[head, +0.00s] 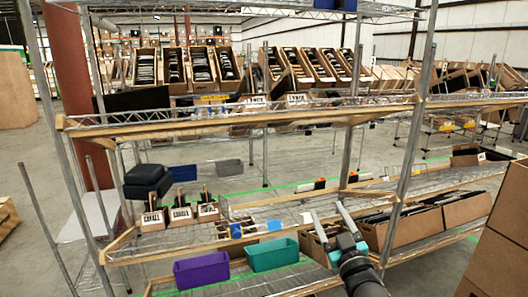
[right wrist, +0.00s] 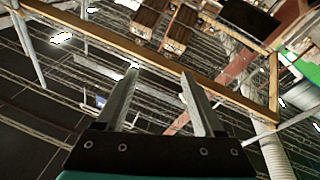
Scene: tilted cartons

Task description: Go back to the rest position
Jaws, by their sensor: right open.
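My right gripper (head: 327,212) comes in from the lower right in the head view, in front of the wire shelving rack. Its two fingers point up and apart. In the right wrist view the right gripper (right wrist: 158,75) is open, with nothing between its fingers. Behind the fingers there I see wire shelf mesh and a wooden shelf edge (right wrist: 110,48). My left gripper is in neither view.
A purple bin (head: 202,270) and a teal bin (head: 272,254) stand on the lower shelf, left of my right gripper. Cartons with dark contents (head: 430,217) are close on its right. A rack post (head: 408,140) rises nearby. A large carton (head: 500,245) fills the lower right.

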